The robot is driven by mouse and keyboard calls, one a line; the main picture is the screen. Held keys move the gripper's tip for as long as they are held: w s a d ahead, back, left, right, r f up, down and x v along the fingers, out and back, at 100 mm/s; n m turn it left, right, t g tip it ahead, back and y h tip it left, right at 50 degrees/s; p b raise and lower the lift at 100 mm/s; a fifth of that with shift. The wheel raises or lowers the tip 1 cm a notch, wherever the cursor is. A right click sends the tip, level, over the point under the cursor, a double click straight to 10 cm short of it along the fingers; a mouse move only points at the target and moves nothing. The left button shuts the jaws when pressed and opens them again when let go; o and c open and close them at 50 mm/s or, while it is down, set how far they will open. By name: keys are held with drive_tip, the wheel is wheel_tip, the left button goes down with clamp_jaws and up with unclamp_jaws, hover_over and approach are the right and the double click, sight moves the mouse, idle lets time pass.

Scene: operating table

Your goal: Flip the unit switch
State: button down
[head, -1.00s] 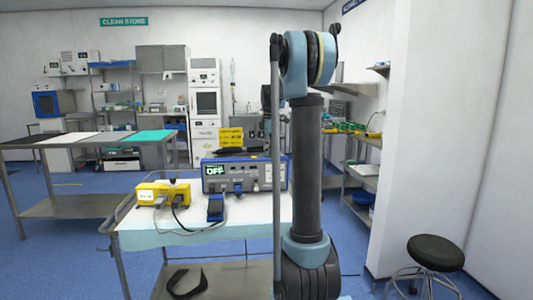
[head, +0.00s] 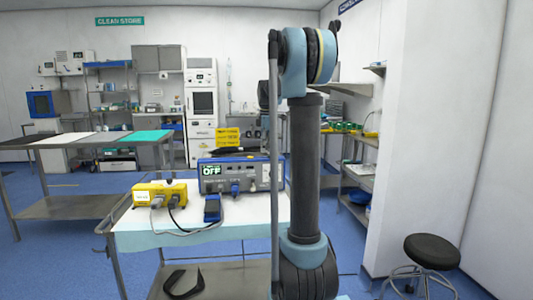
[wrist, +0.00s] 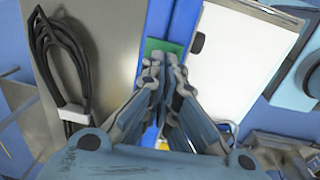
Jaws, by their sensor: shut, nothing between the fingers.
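The unit (head: 213,187) is a blue-framed box with a grey front, standing on a cart with a white top. Its display (head: 211,170) reads OFF in the head view. Sockets, plugs and small controls line its front, but the switch is too small to make out, and my arm covers its right edge. My gripper shows in the wrist view (wrist: 165,62) with its fingers together and nothing between them. A green patch (wrist: 160,46) lies just beyond the fingertips. I cannot tell whether they touch anything. In the head view the gripper is not visible.
A yellow box (head: 160,194) with cables and a blue item (head: 212,209) sit on the cart (head: 255,212). A yellow sign (head: 228,138) stands behind the unit. A black stool (head: 430,251) is at the right. The wrist view shows a coiled black cable (wrist: 62,60) and a white panel (wrist: 235,60).

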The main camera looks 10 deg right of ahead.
wheel_tip(320, 180, up, 12)
drive_tip(key=w, duration=0.1)
drive_tip(key=shift+w+r, duration=0.25)
drive_tip(key=shift+w, duration=0.05)
drive_tip(key=shift+d, duration=0.1)
drive_tip(key=s+a+f+m, duration=0.1)
drive_tip(key=s+f+m, duration=0.45)
drive_tip(key=s, duration=0.65)
drive_tip(key=s+f+m, duration=0.4)
drive_tip(key=s+f, duration=0.3)
drive_tip(key=s, duration=0.6)
drive_tip(key=s+a+f+m+t, duration=0.1)
drive_tip(key=s+f+m, duration=0.7)
drive_tip(key=s+f, duration=1.1)
wheel_tip(320, 180, down, 3)
drive_tip(key=shift+s+f, duration=0.15)
drive_tip(key=shift+s, duration=0.2)
